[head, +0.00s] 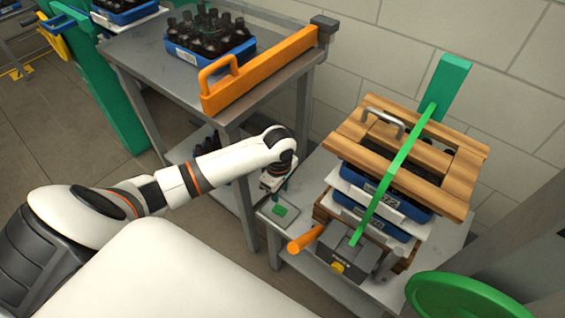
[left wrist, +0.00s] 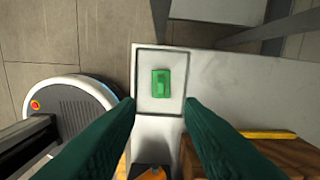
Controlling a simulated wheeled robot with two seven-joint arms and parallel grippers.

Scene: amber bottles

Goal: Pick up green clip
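The green clip (head: 281,210) lies on a small square, dark-edged pad (left wrist: 144,108) at the left end of the low grey table. In the left wrist view the clip (left wrist: 161,83) is small and blocky and lies near the middle of the pad. My left gripper (head: 279,193) hangs over the pad, close to the clip in the head view. In the left wrist view its two green fingers (left wrist: 160,104) are spread apart with nothing between them. The clip shows just beyond the fingertips. My right gripper is not in view.
Right of the pad stand a grey clamp (head: 345,250) with an orange handle (head: 306,238) and stacked blue crates (head: 390,229) under a wooden frame (head: 458,181). A taller grey table (head: 140,55) with an orange gate (head: 262,75) stands behind the arm. A green wheel (head: 465,300) is at lower right.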

